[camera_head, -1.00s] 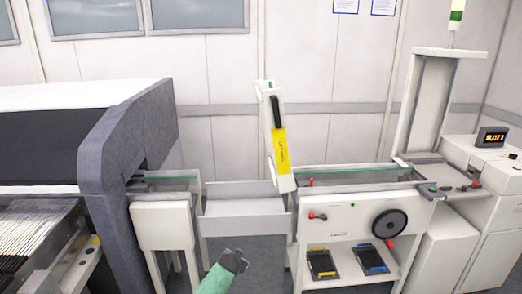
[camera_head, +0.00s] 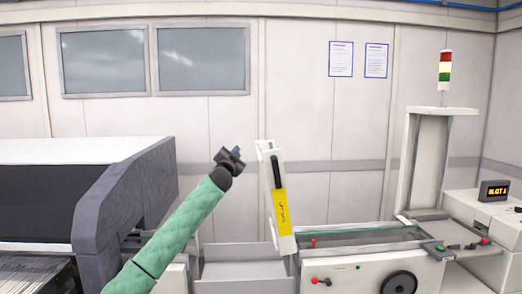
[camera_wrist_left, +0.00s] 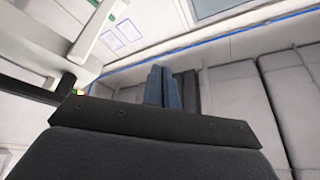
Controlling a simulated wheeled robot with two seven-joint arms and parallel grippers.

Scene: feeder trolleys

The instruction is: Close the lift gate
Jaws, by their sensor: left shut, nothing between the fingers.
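The lift gate (camera_head: 271,178) is a white upright panel with a black handle (camera_head: 276,170) and a yellow label (camera_head: 282,211). It stands raised, tilted slightly, at the left end of the conveyor unit (camera_head: 365,263). My left gripper (camera_head: 236,153) is just left of the gate's top, apart from it in the picture, and is shut and empty. In the left wrist view its blue-grey fingers (camera_wrist_left: 163,87) are together and point toward the wall. My left arm in a green sleeve comes up from the lower left. My right gripper is not in view.
A grey and white machine (camera_head: 110,205) stands at the left. A low grey section (camera_head: 240,275) lies between it and the conveyor unit. The conveyor has a red knob (camera_head: 314,281) and a black handwheel (camera_head: 399,283). A signal tower (camera_head: 444,70) stands at the right.

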